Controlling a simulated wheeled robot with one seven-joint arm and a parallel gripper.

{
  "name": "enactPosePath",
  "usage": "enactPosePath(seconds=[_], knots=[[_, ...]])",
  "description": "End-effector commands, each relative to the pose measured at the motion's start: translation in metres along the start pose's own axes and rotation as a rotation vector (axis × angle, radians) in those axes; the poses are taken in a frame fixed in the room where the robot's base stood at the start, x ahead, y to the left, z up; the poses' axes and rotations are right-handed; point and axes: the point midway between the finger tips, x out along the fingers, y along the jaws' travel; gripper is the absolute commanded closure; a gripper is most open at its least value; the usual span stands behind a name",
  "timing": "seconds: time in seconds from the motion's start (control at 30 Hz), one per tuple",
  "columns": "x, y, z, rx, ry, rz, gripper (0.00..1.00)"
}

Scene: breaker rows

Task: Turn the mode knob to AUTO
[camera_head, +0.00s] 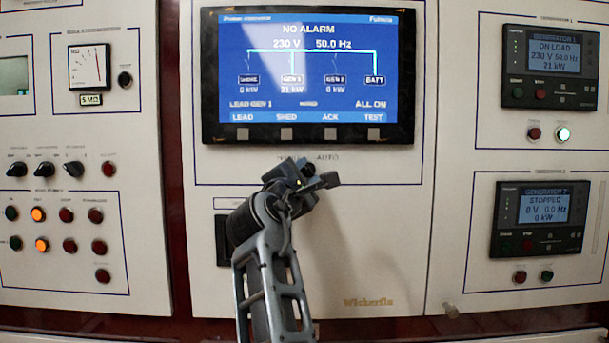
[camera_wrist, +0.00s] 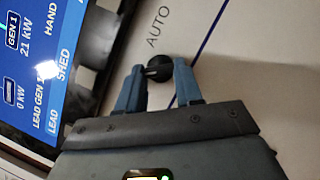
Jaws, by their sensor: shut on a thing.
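The mode knob (camera_wrist: 158,66) is black and round. It sits on the pale centre panel under the screen, close to the printed AUTO label (camera_wrist: 158,27). My gripper (camera_wrist: 160,76) has its two blue fingers at either side of the knob and is shut on it. Which way the knob points I cannot tell. In the head view my gripper (camera_head: 312,180) is just below the screen and largely hides the knob. The AUTO label (camera_head: 327,157) shows just above it there, and the label to its left is partly hidden.
The blue screen (camera_head: 308,68) reads NO ALARM, with a row of buttons along its lower edge, close above my gripper. Generator controllers (camera_head: 540,220) are at right. Small knobs and lamps (camera_head: 38,214) are at left. The panel below right of my gripper is clear.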

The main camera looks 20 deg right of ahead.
Motion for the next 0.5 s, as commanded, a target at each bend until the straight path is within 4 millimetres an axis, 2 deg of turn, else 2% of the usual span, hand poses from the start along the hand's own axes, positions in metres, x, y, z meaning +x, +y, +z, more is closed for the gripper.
enactPosePath(seconds=[0.27, 0.5], knots=[[0.0001, -0.0006, -0.0003, 0.045, 0.0, -0.022, 0.95], [0.0002, 0.0014, 0.0005, 0.184, -0.001, -0.08, 0.95]])
